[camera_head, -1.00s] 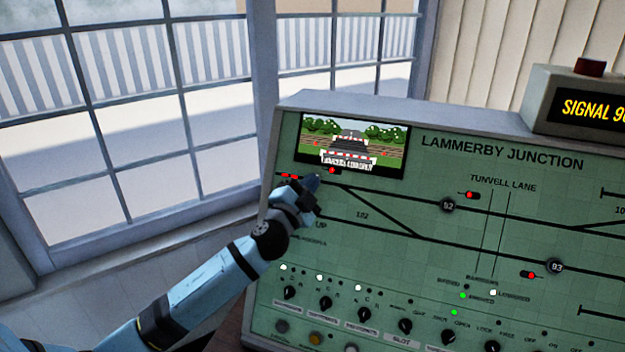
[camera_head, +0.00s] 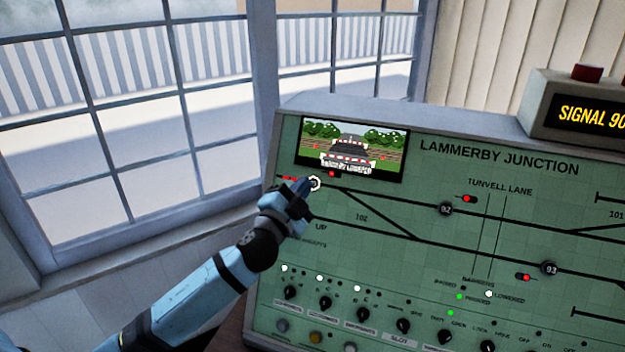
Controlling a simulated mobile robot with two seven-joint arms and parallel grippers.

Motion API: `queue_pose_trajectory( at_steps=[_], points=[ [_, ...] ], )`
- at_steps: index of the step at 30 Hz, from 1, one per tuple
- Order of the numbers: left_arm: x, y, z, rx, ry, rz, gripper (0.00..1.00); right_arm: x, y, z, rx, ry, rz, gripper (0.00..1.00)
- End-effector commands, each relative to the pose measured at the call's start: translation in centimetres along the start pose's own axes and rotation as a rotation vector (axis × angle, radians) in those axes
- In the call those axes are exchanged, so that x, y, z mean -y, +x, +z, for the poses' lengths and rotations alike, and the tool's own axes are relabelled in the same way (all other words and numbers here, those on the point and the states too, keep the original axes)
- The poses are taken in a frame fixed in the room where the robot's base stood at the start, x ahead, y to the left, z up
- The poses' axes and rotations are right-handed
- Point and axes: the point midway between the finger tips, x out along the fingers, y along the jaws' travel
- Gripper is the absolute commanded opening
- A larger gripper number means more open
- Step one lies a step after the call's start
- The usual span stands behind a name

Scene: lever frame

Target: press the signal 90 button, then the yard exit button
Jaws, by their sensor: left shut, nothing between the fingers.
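My left gripper (camera_head: 302,187) is shut and empty, with its tip at the upper left of the green panel (camera_head: 400,235). A small round button with a white ring (camera_head: 314,184) shows just right of the fingertips, on the upper track line. I cannot tell whether the tip touches it, and no label on it is readable. An amber display (camera_head: 591,116) at the right reads "SIGNAL 90", cut by the picture edge. I cannot pick out a yard exit button in this view. My right gripper is not in view.
A small screen (camera_head: 352,148) with a crossing picture sits above the gripper. Round buttons 92 (camera_head: 446,209) and 93 (camera_head: 548,268) lie on the track lines. Several black knobs (camera_head: 325,303) line the lower panel. A window (camera_head: 150,120) stands at the left.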

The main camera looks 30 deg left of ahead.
Motion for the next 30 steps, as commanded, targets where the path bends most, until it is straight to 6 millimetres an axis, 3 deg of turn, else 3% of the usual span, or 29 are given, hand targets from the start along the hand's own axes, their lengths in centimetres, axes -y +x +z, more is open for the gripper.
queue_pose_trajectory(
  at_steps=[14, 15, 20, 30],
  points=[
    [0.24, -0.39, -0.23, 0.001, 0.0, 0.001, 0.0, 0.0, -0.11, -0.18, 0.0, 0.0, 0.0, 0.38],
    [0.24, -0.38, -0.23, 0.001, 0.0, 0.0, 0.0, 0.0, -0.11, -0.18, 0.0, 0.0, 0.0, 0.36],
    [0.24, -0.38, -0.23, 0.001, 0.0, 0.0, 0.0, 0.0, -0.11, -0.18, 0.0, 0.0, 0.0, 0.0],
    [0.24, -0.37, -0.23, 0.001, 0.0, 0.0, 0.0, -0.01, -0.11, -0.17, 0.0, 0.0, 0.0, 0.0]
  ],
)
